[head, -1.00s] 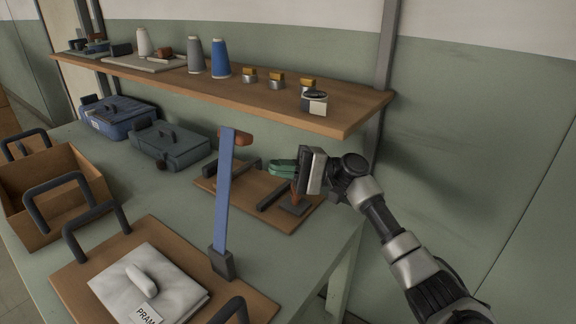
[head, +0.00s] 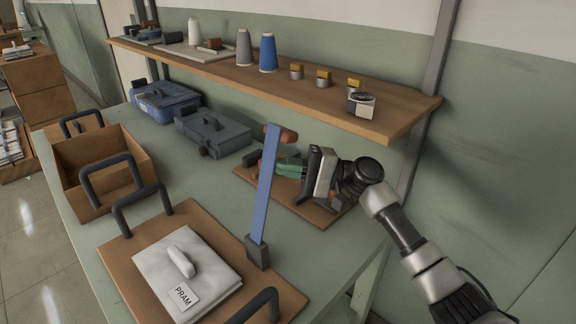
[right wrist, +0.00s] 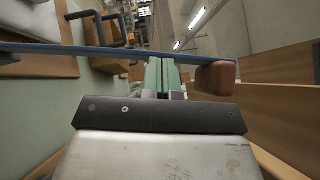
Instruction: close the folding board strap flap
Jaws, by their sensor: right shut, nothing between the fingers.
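The folding board (head: 188,217) is a brown panel with black handles near the front of the table. Its strap flap (head: 264,195) is a long blue strip standing up, slightly tilted, from a dark block (head: 257,251) at the board's right side. A brown tab (head: 287,135) sits at its top end. My right gripper (head: 282,167) is beside the strap's upper part, its green fingers shut and empty. In the right wrist view the fingers (right wrist: 161,73) point at the strap (right wrist: 100,50), close to the brown tab (right wrist: 215,77); I cannot tell whether they touch. My left gripper is out of view.
A white folded cloth (head: 190,270) labelled PRAM lies on the board. An open brown box (head: 127,178) stands at left. Blue (head: 166,102) and grey-green (head: 212,135) cases are behind. A shelf (head: 390,118) with spools overhangs the back. Another brown board (head: 318,213) lies below my right gripper.

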